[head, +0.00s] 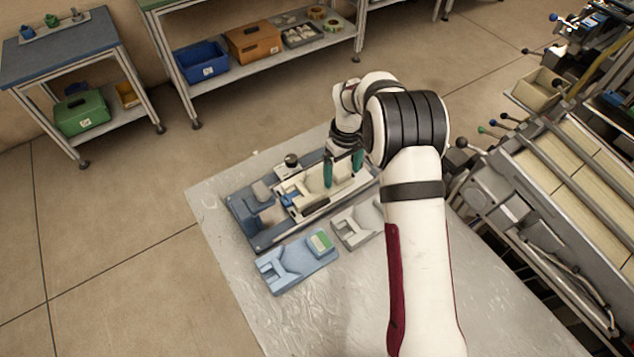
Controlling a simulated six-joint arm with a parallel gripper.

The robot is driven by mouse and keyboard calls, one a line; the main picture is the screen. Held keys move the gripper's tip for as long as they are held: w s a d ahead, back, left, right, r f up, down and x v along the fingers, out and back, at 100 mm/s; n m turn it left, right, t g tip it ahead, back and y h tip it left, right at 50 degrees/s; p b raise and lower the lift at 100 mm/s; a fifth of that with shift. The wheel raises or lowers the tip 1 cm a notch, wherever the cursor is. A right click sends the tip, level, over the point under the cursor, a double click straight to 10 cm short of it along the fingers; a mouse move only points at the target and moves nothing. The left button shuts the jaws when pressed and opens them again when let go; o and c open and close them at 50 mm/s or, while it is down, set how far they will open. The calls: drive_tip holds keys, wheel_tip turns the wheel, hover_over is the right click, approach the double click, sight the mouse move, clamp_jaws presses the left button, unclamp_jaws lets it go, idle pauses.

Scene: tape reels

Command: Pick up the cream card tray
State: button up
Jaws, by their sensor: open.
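What looks like the cream card tray (290,186) sits in a blue-grey fixture (238,207) on the table, with a dark bar along its near side. My gripper (342,169) points down over the right part of the fixture. Its two teal fingertips are apart, with cream surface showing between and below them. I cannot tell whether they touch the tray. The gripper and my arm hide part of the fixture's right end.
A blue tray (284,268) with a green patch and a light grey tray (350,232) lie in front of the fixture. A dark round knob (291,160) stands at the fixture's back. The table (215,258) is clear at its left front. Machinery (560,170) stands at right.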

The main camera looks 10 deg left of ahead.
drive_tip(key=shift+r, duration=0.1)
clamp_jaws()
idle(0.4)
